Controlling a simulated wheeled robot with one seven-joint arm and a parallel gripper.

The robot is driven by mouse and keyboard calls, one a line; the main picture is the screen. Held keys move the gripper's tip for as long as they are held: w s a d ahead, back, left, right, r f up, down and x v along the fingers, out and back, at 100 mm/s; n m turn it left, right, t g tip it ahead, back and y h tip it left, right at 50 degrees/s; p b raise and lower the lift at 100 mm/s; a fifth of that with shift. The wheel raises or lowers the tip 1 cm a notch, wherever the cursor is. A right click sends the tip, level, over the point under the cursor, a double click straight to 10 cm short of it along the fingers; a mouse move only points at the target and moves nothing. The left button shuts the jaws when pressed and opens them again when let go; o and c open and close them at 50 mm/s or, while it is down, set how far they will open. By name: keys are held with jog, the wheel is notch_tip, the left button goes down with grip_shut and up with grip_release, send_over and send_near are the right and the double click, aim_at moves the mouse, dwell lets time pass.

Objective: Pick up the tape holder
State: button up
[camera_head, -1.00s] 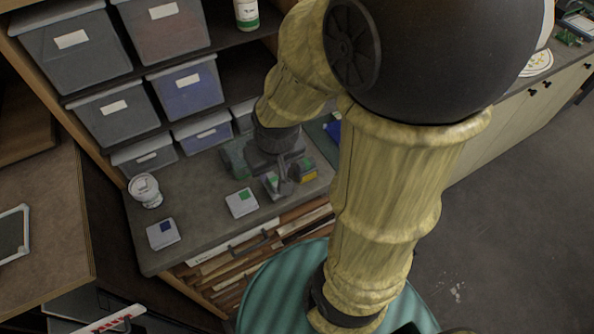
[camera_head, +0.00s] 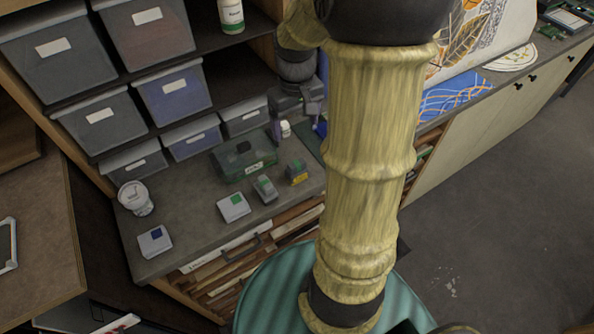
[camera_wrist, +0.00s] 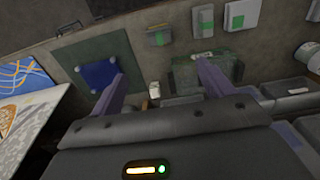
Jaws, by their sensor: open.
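My gripper (camera_wrist: 157,70) is open and empty in the wrist view, its purple fingers wide apart above the counter. In the head view my gripper (camera_head: 298,128) hangs over the back right of the counter. I cannot tell for sure which object is the tape holder. A small grey piece with a green patch (camera_head: 265,188) and a grey, green and yellow piece (camera_head: 297,172) lie nearby on the counter. They also show in the wrist view as a grey-green piece (camera_wrist: 204,20) and a green-striped piece (camera_wrist: 157,37). Neither is between the fingers.
A green transparent box (camera_head: 240,160) and small white bottle (camera_head: 286,129) stand near my gripper. A blue item (camera_wrist: 100,73) lies on a green mat (camera_wrist: 70,52). Shelved bins rise behind.

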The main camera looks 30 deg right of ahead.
aim_at(297, 163)
jog(key=shift+d+r, duration=0.1)
jog(key=shift+d, duration=0.05)
notch_tip(297, 163, down, 12)
jog(key=shift+f+p, duration=0.15)
jog(key=shift+p, duration=0.9)
jog(key=shift+f, duration=0.1)
jog(key=f, duration=0.2)
jog(key=f+p, duration=0.1)
jog(key=shift+s+a+f+p, duration=0.2)
jog(key=shift+f+p, duration=0.1)
jog(key=shift+f, duration=0.7)
